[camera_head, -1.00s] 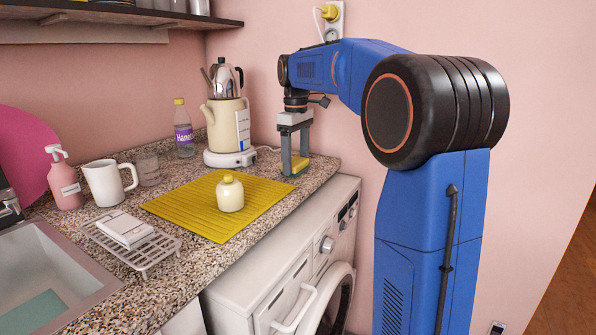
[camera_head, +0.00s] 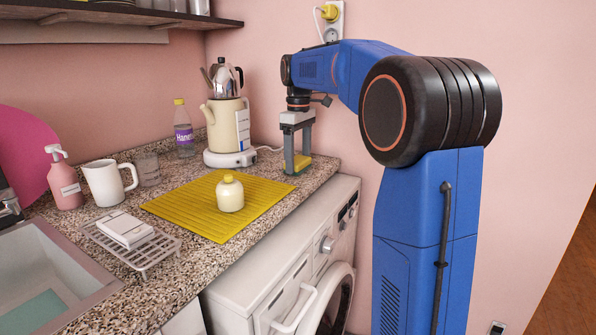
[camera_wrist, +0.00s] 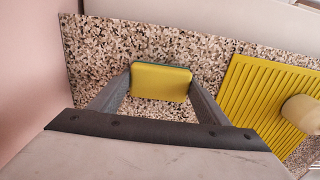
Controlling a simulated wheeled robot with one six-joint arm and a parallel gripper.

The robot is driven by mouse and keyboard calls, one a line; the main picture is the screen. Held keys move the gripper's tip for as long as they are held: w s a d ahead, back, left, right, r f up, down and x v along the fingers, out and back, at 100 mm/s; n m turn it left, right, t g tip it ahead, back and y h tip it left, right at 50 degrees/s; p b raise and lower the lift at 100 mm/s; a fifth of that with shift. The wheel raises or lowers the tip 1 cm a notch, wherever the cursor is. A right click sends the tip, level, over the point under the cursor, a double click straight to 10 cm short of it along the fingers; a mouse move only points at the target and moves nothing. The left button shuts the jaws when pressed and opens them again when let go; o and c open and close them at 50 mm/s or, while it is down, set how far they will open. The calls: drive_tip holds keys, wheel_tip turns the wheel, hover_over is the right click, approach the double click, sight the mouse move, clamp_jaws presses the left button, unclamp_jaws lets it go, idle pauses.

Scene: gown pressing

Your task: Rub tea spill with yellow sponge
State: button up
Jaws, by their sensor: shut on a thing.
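My gripper (camera_head: 298,165) points down at the counter's far right corner, by the wall. It is shut on the yellow sponge (camera_head: 302,161), which has a green layer on its far edge. In the wrist view the sponge (camera_wrist: 160,82) sits between the two grey fingers of my gripper (camera_wrist: 158,88). The sponge is at or very near the speckled counter top; I cannot tell if it touches. No tea spill can be made out; it may be hidden under the sponge or lost in the speckles.
A yellow ribbed mat (camera_head: 190,203) with a small cream bottle (camera_head: 230,193) lies left of my gripper. A cream kettle (camera_head: 227,122) on a white base stands behind. A washing machine (camera_head: 290,270) is below the counter (camera_head: 262,228). The wall is close on the right.

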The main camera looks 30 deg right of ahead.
sight(304, 157)
drive_tip(key=shift+w+d, duration=0.4)
drive_tip(key=shift+d, duration=0.3)
drive_tip(key=shift+w+d+r, duration=0.1)
drive_tip(key=shift+w+d, duration=0.35)
drive_tip(key=shift+d, duration=0.2)
drive_tip(key=shift+r, duration=0.75)
drive_tip(key=shift+f, duration=0.3)
drive_tip(key=shift+r, duration=0.1)
